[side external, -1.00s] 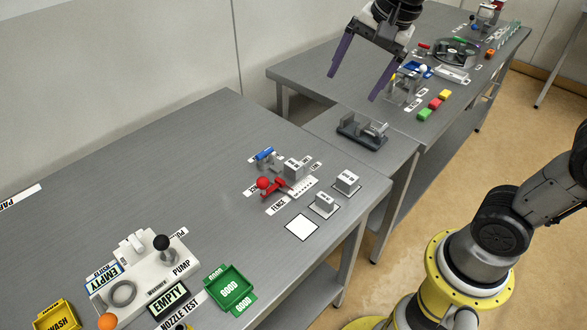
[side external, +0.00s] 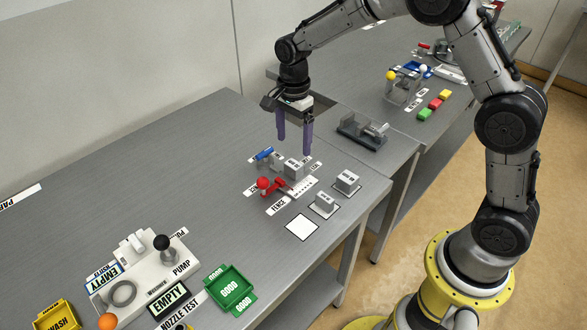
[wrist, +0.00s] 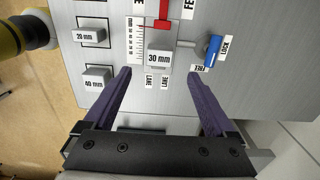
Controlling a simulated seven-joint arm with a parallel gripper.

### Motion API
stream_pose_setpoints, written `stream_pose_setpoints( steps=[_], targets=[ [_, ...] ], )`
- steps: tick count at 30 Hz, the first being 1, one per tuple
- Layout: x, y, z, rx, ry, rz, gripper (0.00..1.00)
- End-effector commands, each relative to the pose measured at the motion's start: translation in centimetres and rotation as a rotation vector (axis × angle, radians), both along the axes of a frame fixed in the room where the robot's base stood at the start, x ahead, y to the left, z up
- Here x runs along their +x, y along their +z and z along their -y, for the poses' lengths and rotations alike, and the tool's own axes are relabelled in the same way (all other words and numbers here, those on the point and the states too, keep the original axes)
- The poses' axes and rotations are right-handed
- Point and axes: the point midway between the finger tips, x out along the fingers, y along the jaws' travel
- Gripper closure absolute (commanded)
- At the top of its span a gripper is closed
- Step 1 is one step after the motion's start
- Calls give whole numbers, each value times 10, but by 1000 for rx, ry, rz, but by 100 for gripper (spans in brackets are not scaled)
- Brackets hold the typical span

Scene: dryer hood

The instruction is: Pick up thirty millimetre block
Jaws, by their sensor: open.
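The thirty millimetre block (wrist: 159,61) is a small grey block whose top label reads 30 mm in the wrist view. In the side view the block (side external: 293,169) stands beside the white ruler scale (side external: 303,186) and the red-knobbed fence (side external: 270,185). My gripper (side external: 294,147) points down above the block, with its purple fingers apart and empty. In the wrist view my gripper (wrist: 163,82) has one finger on each side of the block's position, and the block lies just beyond the fingertips, not touched as far as I can see.
A blue lock lever (wrist: 212,50) stands near the right finger. The 40 mm block (wrist: 96,76) and 20 mm block (wrist: 93,35) sit on outlined pads at left. A white pump station (side external: 145,270) and green tray (side external: 231,288) are farther along the table.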

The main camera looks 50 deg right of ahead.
Motion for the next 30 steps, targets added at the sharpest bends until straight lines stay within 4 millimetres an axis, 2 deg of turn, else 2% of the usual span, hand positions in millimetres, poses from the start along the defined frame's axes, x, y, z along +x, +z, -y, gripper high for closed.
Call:
stream_pose_setpoints(
  steps=[3, 11, 21, 30],
  targets=[
    [-1, -20, 0, 0, 0, -4, 10],
    [-1, -39, 0, 0, 0, -1, 10],
    [-1, -82, -2, 0, 0, -1, 10],
    [-1, -86, -2, 0, 0, 0, 10]
  ],
)
